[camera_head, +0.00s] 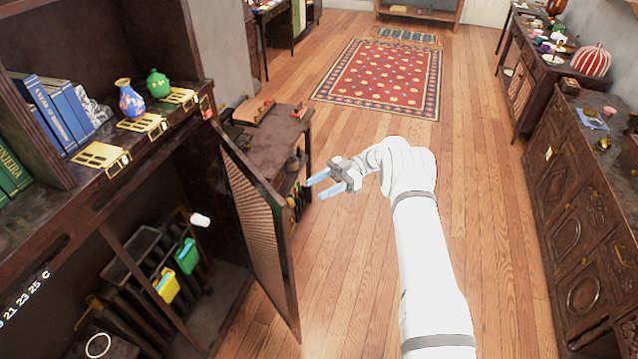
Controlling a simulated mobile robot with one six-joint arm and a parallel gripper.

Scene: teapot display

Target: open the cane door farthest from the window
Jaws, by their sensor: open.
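A dark wooden cabinet (150,168) fills the left side. One door with a ribbed, cane-like panel (252,215) stands swung out from it, well open, its lower corner reaching toward the floor in front. The shelf space behind it is exposed. My gripper (317,187) is open and empty, its two pale blue fingers pointing left. It appears just to the right of the door's upper outer edge, with a small gap in the picture; its depth from the door is hard to judge. No window is in view.
Inside the cabinet are a yellow container (167,286), a green container (186,256) and dark racks. Books (62,112) and vases (131,98) stand on its upper shelf. A low dark table (262,142) stands beyond the door. A carved sideboard (580,200) lines the right. Wooden floor between is clear.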

